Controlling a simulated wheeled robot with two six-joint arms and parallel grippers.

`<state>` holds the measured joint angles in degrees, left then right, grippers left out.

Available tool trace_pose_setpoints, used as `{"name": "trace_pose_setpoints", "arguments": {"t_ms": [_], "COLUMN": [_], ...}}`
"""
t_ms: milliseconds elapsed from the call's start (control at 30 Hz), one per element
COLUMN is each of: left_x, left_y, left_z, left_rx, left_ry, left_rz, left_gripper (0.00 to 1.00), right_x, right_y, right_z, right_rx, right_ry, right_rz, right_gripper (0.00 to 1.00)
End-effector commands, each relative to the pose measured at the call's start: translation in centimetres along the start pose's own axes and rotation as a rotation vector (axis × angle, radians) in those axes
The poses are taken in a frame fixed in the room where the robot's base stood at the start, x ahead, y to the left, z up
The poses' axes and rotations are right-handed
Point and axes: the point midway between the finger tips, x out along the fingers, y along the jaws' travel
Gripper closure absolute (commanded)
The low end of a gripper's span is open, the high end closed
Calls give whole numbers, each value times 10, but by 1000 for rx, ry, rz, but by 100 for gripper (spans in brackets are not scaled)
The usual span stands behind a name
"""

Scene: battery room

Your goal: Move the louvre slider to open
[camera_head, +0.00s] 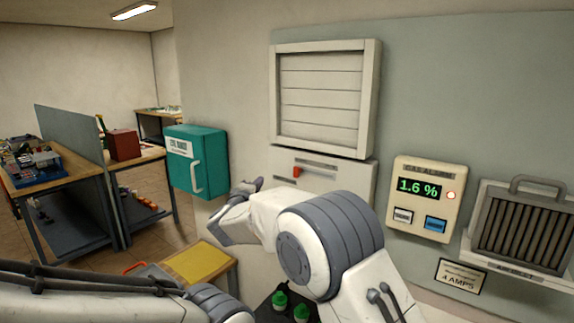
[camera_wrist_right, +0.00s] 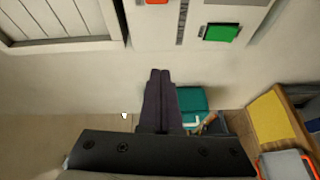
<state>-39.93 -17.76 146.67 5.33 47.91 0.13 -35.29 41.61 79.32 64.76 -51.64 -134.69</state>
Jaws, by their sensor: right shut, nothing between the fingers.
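The louvre (camera_head: 320,95) is a pale framed panel of horizontal slats on the wall. Below it a light panel (camera_head: 345,183) carries a slot with a small red knob (camera_head: 296,171) at its left part; this looks like the slider. My right gripper (camera_head: 248,186) is shut and empty, left of the knob and apart from it. In the right wrist view the shut fingers (camera_wrist_right: 160,78) point towards the panel. That view also shows a dark slot (camera_wrist_right: 183,22), an orange-red piece cut by the top edge and a green square (camera_wrist_right: 220,33). My left gripper is out of view.
A teal wall box (camera_head: 196,160) hangs left of the louvre. A gas alarm (camera_head: 425,198) reading 1.6 % and a finned unit (camera_head: 525,228) stand to the right. A yellow-topped bench (camera_head: 200,262) is below. My right forearm hides the panel's lower part.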

Motion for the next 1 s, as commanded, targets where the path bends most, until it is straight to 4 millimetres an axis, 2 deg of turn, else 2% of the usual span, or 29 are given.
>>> {"name": "trace_pose_setpoints", "arguments": {"t_ms": [100,200,567,667,1000], "left_x": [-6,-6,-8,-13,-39], "left_y": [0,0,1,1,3], "left_z": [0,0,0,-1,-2], "left_rx": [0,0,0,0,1], "left_ry": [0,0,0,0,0], "left_rz": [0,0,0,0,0], "left_gripper": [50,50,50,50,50], "right_x": [8,10,12,22,80], "right_y": [3,3,4,5,8], "right_z": [13,17,18,19,26], "right_rx": [-79,-106,-107,-107,-106], "right_ry": [-91,-119,-119,-119,-119], "right_rz": [31,38,39,38,38], "right_gripper": [100,100,100,100,100]}}
